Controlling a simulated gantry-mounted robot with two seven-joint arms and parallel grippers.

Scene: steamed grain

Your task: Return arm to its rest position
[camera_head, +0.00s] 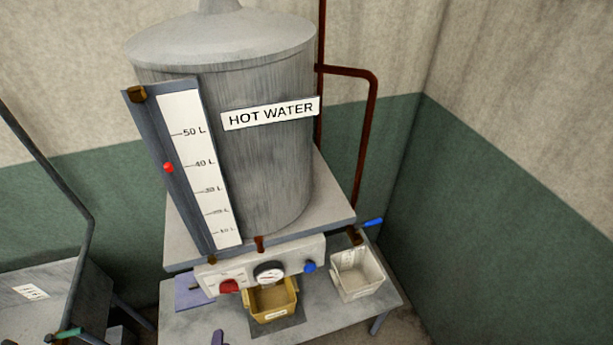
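Neither of my arms can be made out in the head view, and neither gripper is in view. A large grey hot water tank (275,165) stands on a raised grey shelf (335,205). A level gauge (200,160) marked in litres leans along its left side, with a red marker (168,168) near the 40 L mark. Below, a pale control panel (240,270) carries a red knob (229,286), a round dial (269,272) and a blue knob (309,267).
A yellow-brown bin (274,300) and a whitish bin (358,274) stand on the lower table (350,310). A purple item (190,291) lies at its left. A dark pipe (88,245) with a green handle (68,333) is by a grey basin at left. Walls close the back and right.

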